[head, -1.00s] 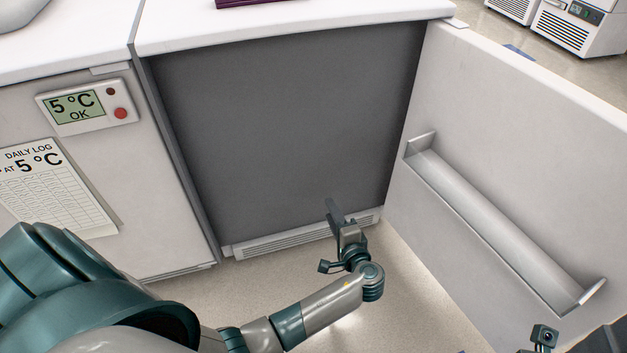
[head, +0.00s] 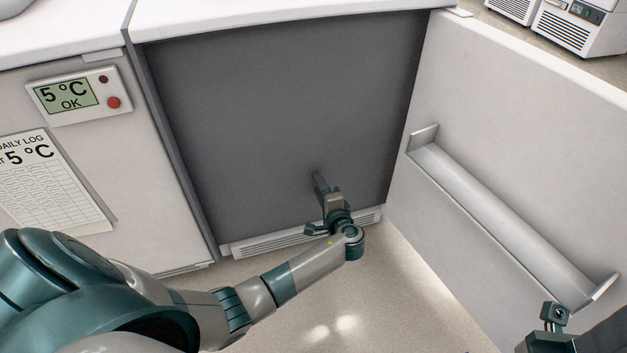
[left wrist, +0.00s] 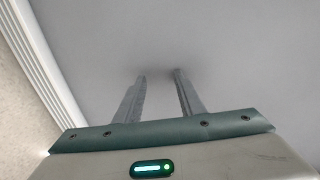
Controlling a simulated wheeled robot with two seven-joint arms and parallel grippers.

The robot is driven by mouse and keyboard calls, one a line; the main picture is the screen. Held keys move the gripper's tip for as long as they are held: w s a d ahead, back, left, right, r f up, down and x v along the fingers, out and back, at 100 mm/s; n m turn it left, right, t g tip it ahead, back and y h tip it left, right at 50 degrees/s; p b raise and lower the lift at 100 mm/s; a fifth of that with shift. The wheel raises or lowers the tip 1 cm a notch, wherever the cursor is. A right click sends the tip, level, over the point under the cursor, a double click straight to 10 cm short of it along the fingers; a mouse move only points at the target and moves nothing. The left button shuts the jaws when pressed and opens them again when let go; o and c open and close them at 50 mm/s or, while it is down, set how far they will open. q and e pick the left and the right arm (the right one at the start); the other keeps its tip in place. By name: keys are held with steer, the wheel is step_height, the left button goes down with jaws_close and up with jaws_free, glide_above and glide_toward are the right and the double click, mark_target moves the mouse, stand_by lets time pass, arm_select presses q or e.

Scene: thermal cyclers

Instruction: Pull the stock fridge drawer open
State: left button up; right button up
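The stock fridge shows in the head view as a dark grey flat front (head: 270,110) under a white worktop. I cannot tell a drawer edge or handle on it. My left gripper (head: 318,178) is low in front of this grey front, right of its middle. In the left wrist view its two fingers (left wrist: 159,74) are apart with nothing between them, tips pointing at the plain grey surface (left wrist: 220,40). Whether the tips touch it I cannot tell. Part of my right wrist shows at the bottom right of the head view; its fingers are out of frame.
A white door panel (head: 540,150) with a long trough-like shelf (head: 500,220) stands out at the right. A vent grille (head: 270,243) runs below the grey front. At left is a cabinet with a 5 °C display (head: 78,95) and a log sheet (head: 45,185). Floor in front is clear.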

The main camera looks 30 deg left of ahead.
arm_select(q)
steer(key=shift+b+x, duration=0.8)
steer(key=shift+x, duration=2.2)
steer(key=shift+d, duration=0.1)
jaws_close()
